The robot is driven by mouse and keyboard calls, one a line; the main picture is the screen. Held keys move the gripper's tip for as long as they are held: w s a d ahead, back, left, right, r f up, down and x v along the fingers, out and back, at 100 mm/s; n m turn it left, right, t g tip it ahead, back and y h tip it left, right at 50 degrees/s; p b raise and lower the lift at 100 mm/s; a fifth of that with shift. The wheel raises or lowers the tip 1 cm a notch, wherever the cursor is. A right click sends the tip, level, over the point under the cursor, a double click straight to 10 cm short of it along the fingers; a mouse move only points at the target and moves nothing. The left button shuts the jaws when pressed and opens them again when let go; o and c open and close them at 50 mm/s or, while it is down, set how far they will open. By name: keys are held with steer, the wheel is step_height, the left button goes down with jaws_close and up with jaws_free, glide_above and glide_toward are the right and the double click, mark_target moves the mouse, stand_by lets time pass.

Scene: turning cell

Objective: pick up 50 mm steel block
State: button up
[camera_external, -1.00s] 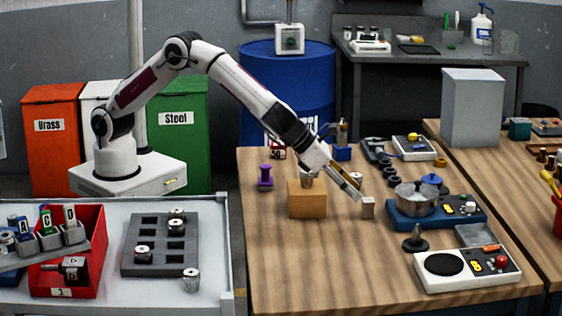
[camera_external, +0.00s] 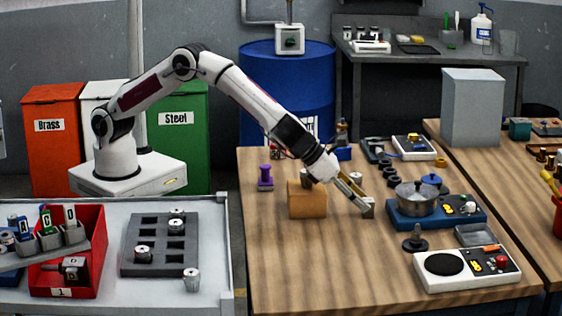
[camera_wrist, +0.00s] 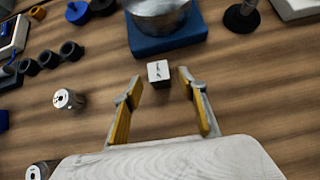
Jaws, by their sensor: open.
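The steel block is a small grey cube (camera_wrist: 158,72) with dark marks on its light top face, standing on the wooden table. In the external view the block (camera_external: 369,206) is partly covered by my gripper (camera_external: 366,208). In the wrist view my gripper (camera_wrist: 160,79) is open, with yellow-padded fingers spread apart. The block lies between the lines of the two fingers, close to their tips, with gaps on both sides. Whether the fingertips reach down beside it is hard to tell.
A blue base with a metal pot (camera_external: 416,197) stands just beyond the block. A black stand (camera_external: 415,240) is to its right. An orange block (camera_external: 307,201) stands left of my gripper. Small metal cylinders (camera_wrist: 67,100) lie left in the wrist view.

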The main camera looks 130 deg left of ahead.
steer(key=shift+x, duration=1.15)
steer(key=shift+r, duration=0.1)
jaws_close()
